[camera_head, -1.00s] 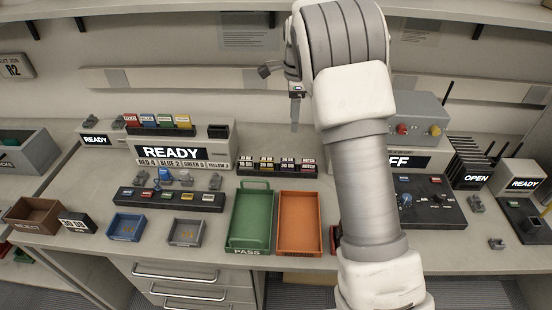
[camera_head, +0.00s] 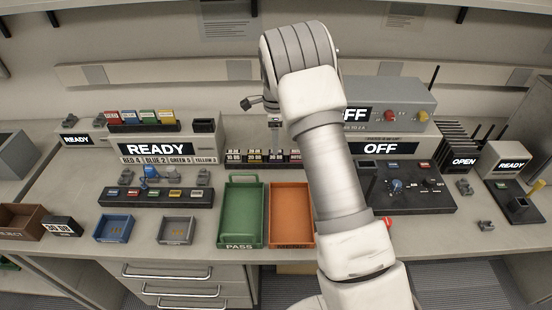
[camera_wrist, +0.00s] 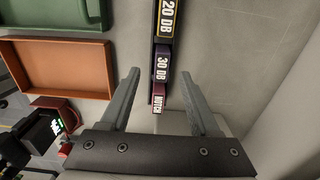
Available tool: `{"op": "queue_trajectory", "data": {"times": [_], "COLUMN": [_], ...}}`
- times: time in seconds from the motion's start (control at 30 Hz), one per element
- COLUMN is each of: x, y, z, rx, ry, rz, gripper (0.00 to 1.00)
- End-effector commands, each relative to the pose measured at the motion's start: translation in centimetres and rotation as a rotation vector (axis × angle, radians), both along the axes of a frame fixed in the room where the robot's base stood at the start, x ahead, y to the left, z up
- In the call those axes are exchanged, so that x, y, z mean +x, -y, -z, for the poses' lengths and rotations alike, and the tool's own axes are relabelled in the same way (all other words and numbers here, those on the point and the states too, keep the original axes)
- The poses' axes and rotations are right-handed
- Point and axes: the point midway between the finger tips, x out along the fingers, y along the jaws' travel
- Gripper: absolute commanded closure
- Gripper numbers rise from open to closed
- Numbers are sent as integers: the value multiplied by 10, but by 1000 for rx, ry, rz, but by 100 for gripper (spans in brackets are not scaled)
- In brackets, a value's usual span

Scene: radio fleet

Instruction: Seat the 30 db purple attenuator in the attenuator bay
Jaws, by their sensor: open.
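The 30 dB purple attenuator (camera_wrist: 162,64) stands in a dark rack behind the trays, between a yellow-edged 20 dB block (camera_wrist: 167,20) and a dark red notch block (camera_wrist: 158,95). In the wrist view my open gripper (camera_wrist: 161,74) has one finger on each side of the row, with the purple block between the fingertips. I cannot tell whether the fingers touch it. In the head view my gripper (camera_head: 275,146) points down over the rack (camera_head: 262,164) and partly hides its labels. I cannot tell for sure which opening is the attenuator bay.
A green pass tray (camera_head: 242,212) and an orange tray (camera_head: 291,212) stand in front of the rack. A READY unit (camera_head: 157,149) with coloured blocks is at the left. Units reading OFF (camera_head: 381,149) and a dark control panel (camera_head: 407,190) stand at the right, behind my arm.

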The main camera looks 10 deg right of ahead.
Motion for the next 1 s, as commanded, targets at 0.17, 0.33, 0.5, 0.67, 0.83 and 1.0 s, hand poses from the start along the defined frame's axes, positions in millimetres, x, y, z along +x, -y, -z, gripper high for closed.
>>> {"op": "queue_trajectory", "data": {"times": [0.17, 0.33, 0.5, 0.67, 0.83, 1.0], "x": [0, 1, 2, 2, 2, 2], "y": [2, 3, 3, 3, 3, 3], "z": [12, 38, 53, 53, 53, 52], "rx": [-1, 0, -1, -1, 0, 0], "ry": [-2, -3, 0, 1, 1, 1], "rz": [1, 0, -1, -1, -1, -1], "gripper": [38, 38, 38, 38, 66, 97]}}
